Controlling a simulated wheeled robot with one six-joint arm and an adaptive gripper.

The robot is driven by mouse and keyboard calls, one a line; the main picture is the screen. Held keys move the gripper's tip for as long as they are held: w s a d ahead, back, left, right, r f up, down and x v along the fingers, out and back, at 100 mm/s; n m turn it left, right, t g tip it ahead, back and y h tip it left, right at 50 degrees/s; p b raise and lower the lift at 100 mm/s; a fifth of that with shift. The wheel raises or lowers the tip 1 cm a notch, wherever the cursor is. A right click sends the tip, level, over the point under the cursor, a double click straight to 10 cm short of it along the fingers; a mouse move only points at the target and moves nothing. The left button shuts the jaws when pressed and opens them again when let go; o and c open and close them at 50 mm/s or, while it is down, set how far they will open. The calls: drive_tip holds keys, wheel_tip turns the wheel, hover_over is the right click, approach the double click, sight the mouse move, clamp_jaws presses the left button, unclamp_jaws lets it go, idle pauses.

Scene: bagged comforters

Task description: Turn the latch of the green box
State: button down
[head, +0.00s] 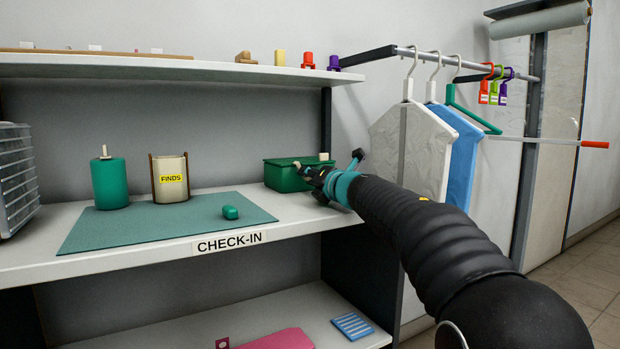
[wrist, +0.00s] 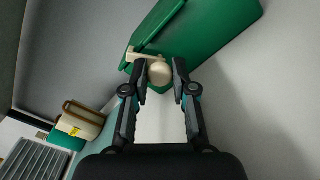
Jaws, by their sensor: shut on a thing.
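The green box (head: 284,176) stands on the right part of the check-in shelf, with a small cream block on its right end. In the wrist view the green box (wrist: 215,28) fills the top, with a lid seam along its left part. Its cream latch (wrist: 160,72), a round knob with a short bar, sits on the box's near face. My gripper (wrist: 161,80) is shut on the latch knob, one finger on each side. In the head view my gripper (head: 308,172) reaches the box's front from the right and hides part of it.
A grey slatted crate (head: 15,180) stands at far left. Bagged garments (head: 412,145) hang from a rail at right, close to my arm. An upper shelf (head: 180,70) overhangs.

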drive_tip(key=m+p, duration=0.3)
drive_tip(key=shift+r, duration=0.15)
drive_tip(key=shift+m+p, duration=1)
drive_tip(key=shift+m, duration=0.3)
drive_tip(key=shift+f, duration=0.2)
drive_tip(key=c, duration=0.9)
unclamp_jaws()
drive_tip(key=shift+c, duration=0.2)
drive_tip(key=v, duration=1.2)
